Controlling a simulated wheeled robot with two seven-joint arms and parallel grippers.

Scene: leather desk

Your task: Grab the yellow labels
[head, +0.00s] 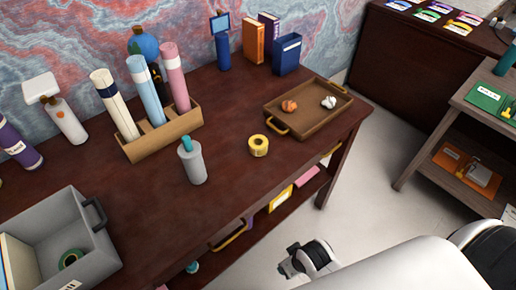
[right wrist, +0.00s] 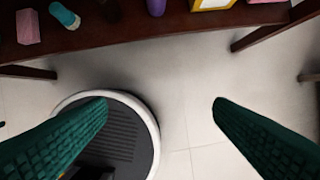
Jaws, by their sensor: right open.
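A yellow roll (head: 258,145) lies on the dark wooden desk (head: 225,135), in front of the brown tray. It looks like a roll of labels or tape, and no print on it can be read. My right gripper (head: 305,260) is over the floor in front of the desk, well apart from the roll. In the right wrist view its two green fingers (right wrist: 160,104) are wide apart with nothing between them. The roll is not in the right wrist view. My left gripper is not in view.
The brown tray (head: 272,110) holds crumpled orange and white balls. A wooden holder (head: 160,138) with rolled tubes and a grey bottle (head: 191,162) stand left of the roll. A grey bin (head: 50,215) is at lower left. The lower shelf holds a yellow-framed item (head: 280,198).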

